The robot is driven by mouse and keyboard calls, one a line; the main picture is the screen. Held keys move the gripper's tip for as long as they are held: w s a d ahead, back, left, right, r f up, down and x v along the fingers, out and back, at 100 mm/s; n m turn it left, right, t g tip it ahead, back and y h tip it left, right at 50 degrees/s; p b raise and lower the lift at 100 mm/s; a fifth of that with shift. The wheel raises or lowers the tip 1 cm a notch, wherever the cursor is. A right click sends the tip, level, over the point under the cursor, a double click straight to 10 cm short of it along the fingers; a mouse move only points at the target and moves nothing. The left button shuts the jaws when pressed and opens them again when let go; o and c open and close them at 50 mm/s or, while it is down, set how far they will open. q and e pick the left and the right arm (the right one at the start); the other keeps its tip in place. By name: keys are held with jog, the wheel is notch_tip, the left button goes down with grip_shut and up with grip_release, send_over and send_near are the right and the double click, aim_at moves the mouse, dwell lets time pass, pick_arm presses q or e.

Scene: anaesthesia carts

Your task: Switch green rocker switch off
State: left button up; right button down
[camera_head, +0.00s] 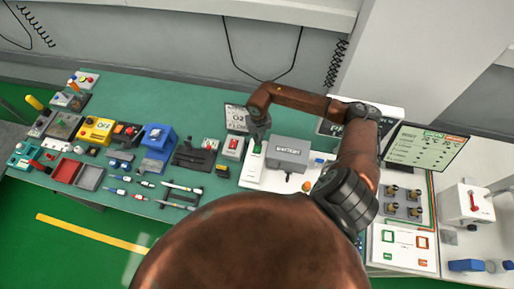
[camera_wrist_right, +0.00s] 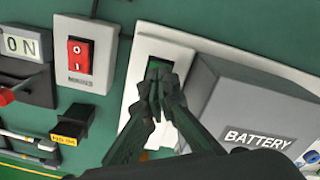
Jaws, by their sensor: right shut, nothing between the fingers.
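My left gripper is not in view.
A grey box marked BATTERY (camera_wrist_right: 255,112) stands close right of the switch. A red rocker switch (camera_wrist_right: 79,55) in a white housing is to the left. Several other controls, including a blue box (camera_head: 158,142) and yellow box (camera_head: 96,130), fill the green bench (camera_head: 190,108).

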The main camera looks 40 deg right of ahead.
jog(key=shift+f+b, duration=0.8)
jog(key=shift+f, duration=0.25)
dwell(0.4)
jog(key=shift+r, duration=0.1)
jog(key=shift+r+p, duration=2.15)
jog(key=shift+r, duration=1.3)
